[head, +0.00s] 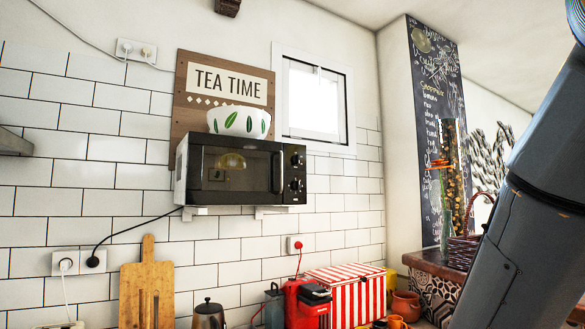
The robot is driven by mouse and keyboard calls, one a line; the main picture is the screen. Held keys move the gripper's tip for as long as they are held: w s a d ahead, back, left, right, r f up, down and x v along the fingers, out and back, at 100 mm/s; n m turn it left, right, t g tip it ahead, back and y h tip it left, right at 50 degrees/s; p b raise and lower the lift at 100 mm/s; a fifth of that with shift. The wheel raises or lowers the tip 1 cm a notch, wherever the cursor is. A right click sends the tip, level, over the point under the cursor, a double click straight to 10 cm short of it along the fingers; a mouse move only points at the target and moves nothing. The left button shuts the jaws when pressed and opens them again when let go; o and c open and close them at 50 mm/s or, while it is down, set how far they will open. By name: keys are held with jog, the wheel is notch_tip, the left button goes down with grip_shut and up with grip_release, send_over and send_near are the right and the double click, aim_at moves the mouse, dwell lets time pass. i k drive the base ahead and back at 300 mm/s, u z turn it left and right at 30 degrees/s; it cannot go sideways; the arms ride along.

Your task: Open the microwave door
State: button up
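The microwave (238,170) is black-fronted with white sides and sits on wall brackets in the middle of the head view. Its dark glass door (232,172) looks shut, flush with the front. A vertical handle (278,172) runs along the door's right edge, beside the control panel with two round knobs (296,172). A white bowl with green leaf shapes (238,122) stands on top of the microwave. My arm fills the right edge of the picture, and its gripper is outside the view.
Below the microwave are a wooden cutting board (147,285), a kettle (209,314), a red coffee machine (305,303) and a red-striped box (347,294). A black cord (135,232) runs to a wall socket. A wicker basket (464,249) stands on the tiled counter at right.

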aim_at(221, 169)
jog(key=i, duration=0.95)
jog(key=u, duration=0.05)
